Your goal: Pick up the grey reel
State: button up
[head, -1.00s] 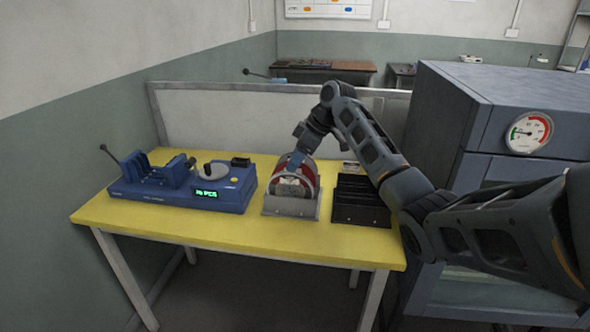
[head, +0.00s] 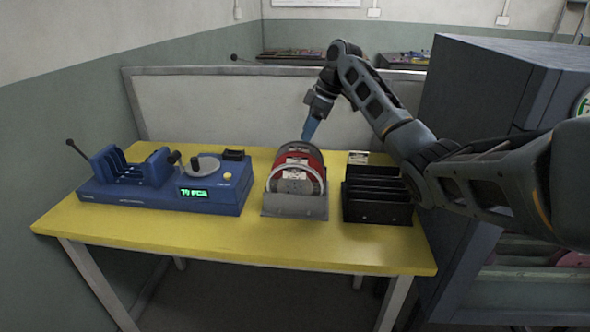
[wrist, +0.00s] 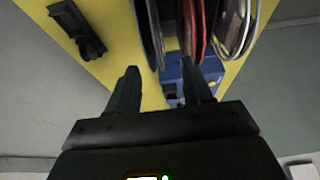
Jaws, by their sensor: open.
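Several reels stand on edge in a grey metal holder (head: 294,206) on the yellow table. A grey-faced reel (head: 297,184) is at the front, with a red reel (head: 308,156) close behind it. In the wrist view a dark grey reel (wrist: 151,35), a red reel (wrist: 197,30) and a silver-grey reel (wrist: 240,28) stand side by side; I cannot tell which one is the front reel. My gripper (head: 308,134) is above and behind the reels, pointing down. Its two fingers (wrist: 161,82) are apart with nothing between them, short of the reels.
A blue machine (head: 165,192) with a green display stands left of the holder. A black slotted rack (head: 376,198) stands close on its right. A low partition (head: 210,108) runs behind the table. A large grey-blue cabinet (head: 490,90) is at the right. The front table strip is clear.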

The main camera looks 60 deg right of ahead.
aim_at(299, 149)
jog(key=shift+w+d+f+b, duration=0.15)
jog(key=shift+w+f+b, duration=0.05)
jog(key=shift+f, duration=0.25)
jog(key=shift+w+d+f+b, duration=0.15)
jog(key=shift+w+f, duration=0.05)
jog(key=shift+f, duration=0.2)
jog(key=shift+w+f, duration=0.15)
jog(key=shift+f, duration=0.05)
jog(key=shift+p+x, duration=0.6)
jog(key=shift+x, duration=2.95)
jog(key=shift+d, duration=0.1)
jog(key=shift+c, duration=0.3)
grip_shut()
